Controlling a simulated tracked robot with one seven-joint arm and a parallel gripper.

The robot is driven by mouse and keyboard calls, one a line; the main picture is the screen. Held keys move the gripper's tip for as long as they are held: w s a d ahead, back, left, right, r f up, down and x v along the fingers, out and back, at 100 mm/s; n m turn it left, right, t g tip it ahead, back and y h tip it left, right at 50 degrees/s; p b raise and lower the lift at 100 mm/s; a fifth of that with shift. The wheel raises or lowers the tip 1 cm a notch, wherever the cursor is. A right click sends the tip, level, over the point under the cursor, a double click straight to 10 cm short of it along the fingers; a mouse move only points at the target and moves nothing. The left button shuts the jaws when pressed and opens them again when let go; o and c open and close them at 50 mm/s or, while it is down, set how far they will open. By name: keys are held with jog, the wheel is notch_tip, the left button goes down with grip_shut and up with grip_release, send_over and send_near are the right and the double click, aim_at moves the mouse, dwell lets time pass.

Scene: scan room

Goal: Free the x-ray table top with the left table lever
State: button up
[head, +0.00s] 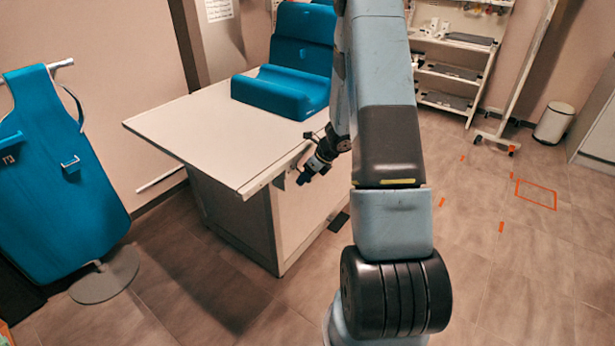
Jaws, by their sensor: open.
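The x-ray table has a pale flat top (205,128) on a boxy grey-white base (245,228). A light rail (262,182) runs along the top's near long edge. My gripper (302,179) is small and dark in the head view, just off this edge and pointing down to the left. It is open, and I see nothing between its fingers. I cannot make out the left table lever clearly; the gripper and arm cover part of the edge. I cannot tell whether the gripper touches the table.
Blue cushions (285,92) rest on the table's far end. A blue apron (62,175) hangs on a stand with a round foot (105,278) at left. A shelf rack (455,70) and a white bin (553,122) stand at the back. The floor at right is mostly free.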

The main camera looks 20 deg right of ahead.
jog(key=v, duration=1.3)
jog(key=shift+d, duration=0.15)
jog(key=shift+r, duration=0.2)
jog(key=s+a+r+n+h, duration=0.1)
jog(key=s+a+r+n, duration=0.5)
jog(key=r, duration=0.4)
jog(key=s+a+r+n, duration=0.4)
jog(key=a+r+n, duration=0.3)
jog(key=r+n, duration=0.2)
jog(key=s+a+r+n+h, duration=0.2)
jog(key=s+r+n, duration=0.3)
jog(key=s+n, duration=0.2)
jog(key=s+a+r+n+t+h, duration=0.1)
jog(key=s+r+n, duration=0.4)
jog(key=s, duration=0.5)
jog(key=a+n, duration=0.1)
jog(key=n, duration=0.1)
jog(key=shift+s+n+t+h, duration=0.3)
jog(key=shift+s+h, duration=0.05)
jog(key=shift+h, duration=0.05)
